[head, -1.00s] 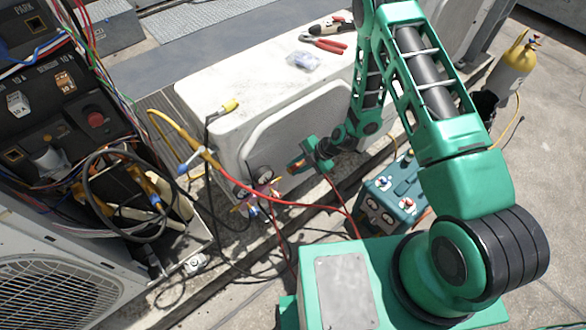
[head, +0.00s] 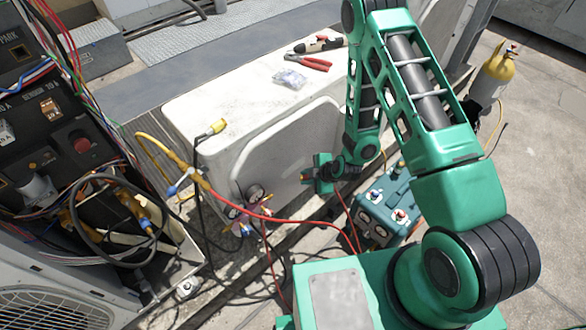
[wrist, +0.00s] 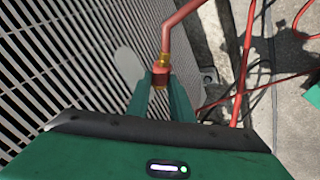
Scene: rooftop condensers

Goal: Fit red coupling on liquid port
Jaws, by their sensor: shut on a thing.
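The red coupling (wrist: 160,72), with a brass collar, sits between the two green fingers of my gripper (wrist: 159,84) in the wrist view. My gripper is shut on it. A red hose (wrist: 180,17) runs from the coupling up and to the right. In the head view my gripper (head: 308,177) is in front of the white unit's lower side, to the right of the gauges; the coupling is too small to make out there. I cannot pick out the liquid port for certain in either view.
A slatted grille (wrist: 60,60) fills the wrist view's left. Open concrete is at right.

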